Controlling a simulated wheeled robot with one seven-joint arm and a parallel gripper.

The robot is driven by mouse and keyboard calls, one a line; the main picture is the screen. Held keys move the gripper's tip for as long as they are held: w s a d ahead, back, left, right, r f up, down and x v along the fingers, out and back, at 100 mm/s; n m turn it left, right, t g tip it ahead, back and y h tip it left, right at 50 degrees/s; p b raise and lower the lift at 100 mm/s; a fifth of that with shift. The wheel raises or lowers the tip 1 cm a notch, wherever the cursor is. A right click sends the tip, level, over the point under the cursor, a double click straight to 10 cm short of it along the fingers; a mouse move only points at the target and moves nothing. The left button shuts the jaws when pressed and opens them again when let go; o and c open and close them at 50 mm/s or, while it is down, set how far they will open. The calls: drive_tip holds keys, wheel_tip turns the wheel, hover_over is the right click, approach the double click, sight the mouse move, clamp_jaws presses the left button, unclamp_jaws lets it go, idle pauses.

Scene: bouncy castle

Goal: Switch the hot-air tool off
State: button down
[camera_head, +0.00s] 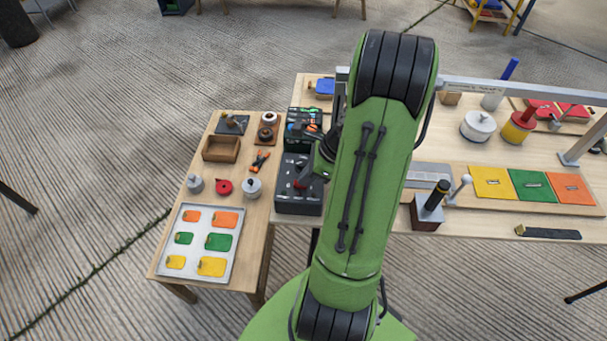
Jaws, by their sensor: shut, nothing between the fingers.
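My gripper (306,181) is low over the front box, shut and empty. My green arm hides part of it and the right side of both boxes. I cannot tell whether the fingertips touch the box.
A tray (236,255) of coloured tags lies at the small table's near end. Pots and a wooden box (222,148) stand behind it. The larger table (455,240) on the right holds a black-handled block (427,214), coloured plates, pots and a metal frame (520,89).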

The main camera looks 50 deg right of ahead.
drive_tip(key=p+v, duration=0.5)
drive_tip(key=v, duration=1)
drive_tip(key=shift+r+p, duration=0.2)
drive_tip(key=shift+p, duration=0.2)
drive_tip(key=b+x, duration=0.1)
drive_tip(key=x, duration=0.4)
drive_tip(key=b+x, duration=0.1)
drive_tip(key=x, duration=0.4)
drive_tip(key=a+b+x, duration=0.1)
drive_tip(key=b+x, duration=0.1)
drive_tip(key=x, duration=0.3)
drive_tip(key=shift+w+a+r, duration=0.15)
drive_tip(key=shift+w, duration=0.05)
drive_tip(key=shift+w+a+f, duration=0.15)
drive_tip(key=shift+w+f, duration=0.15)
drive_tip(key=shift+f, duration=0.1)
